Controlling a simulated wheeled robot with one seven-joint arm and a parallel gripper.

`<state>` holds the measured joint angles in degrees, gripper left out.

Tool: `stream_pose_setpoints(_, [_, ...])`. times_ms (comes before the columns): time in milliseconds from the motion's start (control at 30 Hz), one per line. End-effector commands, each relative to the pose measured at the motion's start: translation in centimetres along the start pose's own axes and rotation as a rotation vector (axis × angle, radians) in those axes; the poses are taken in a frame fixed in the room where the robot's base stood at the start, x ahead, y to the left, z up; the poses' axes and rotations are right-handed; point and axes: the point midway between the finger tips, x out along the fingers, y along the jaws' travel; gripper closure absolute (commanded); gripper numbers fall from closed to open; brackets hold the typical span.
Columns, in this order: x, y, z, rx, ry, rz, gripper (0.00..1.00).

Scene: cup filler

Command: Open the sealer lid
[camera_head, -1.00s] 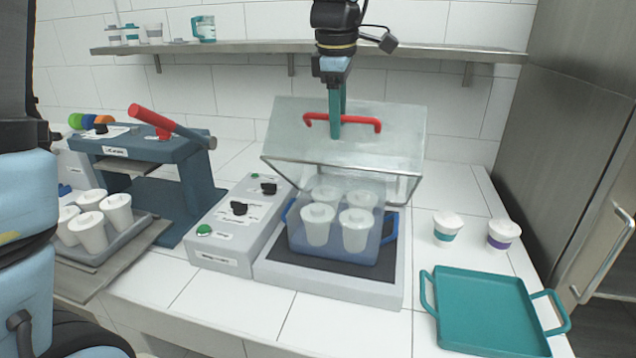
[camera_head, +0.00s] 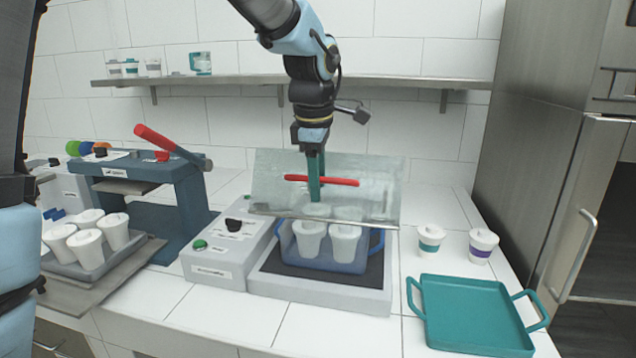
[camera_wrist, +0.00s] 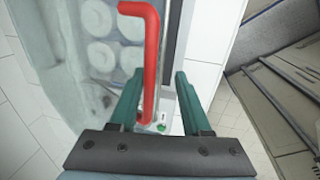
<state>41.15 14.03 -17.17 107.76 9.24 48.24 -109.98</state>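The sealer's clear lid (camera_head: 270,185) is partly raised and tilted over the sealer base (camera_head: 335,298). Its red handle (camera_head: 345,182) runs across the lid and also shows in the wrist view (camera_wrist: 152,50). My gripper (camera_head: 316,185) is at the handle from above, its teal fingers overlapping the bar in the head view. In the wrist view the fingers (camera_wrist: 157,90) are apart, with the handle near the left finger. I cannot tell if they touch. A blue crate (camera_head: 335,264) with lidded white cups (camera_head: 309,240) sits on the base, its rear part seen through the lid.
A control box (camera_head: 215,262) stands left of the sealer, then a blue press (camera_head: 185,200) with a red lever. Two cups (camera_head: 430,242) and a teal tray (camera_head: 475,312) are at right. A shelf (camera_head: 270,82) runs along the wall behind my arm.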

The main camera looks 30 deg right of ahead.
Motion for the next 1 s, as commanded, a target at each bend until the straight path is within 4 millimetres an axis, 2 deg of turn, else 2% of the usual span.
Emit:
stream_pose_setpoints(167, [-0.4, 0.2, 0.0, 0.0, 0.0, 0.0, 0.53])
stream_pose_setpoints(1000, [-5.6, 2.7, 0.0, 0.0, 0.0, 0.0, 0.53])
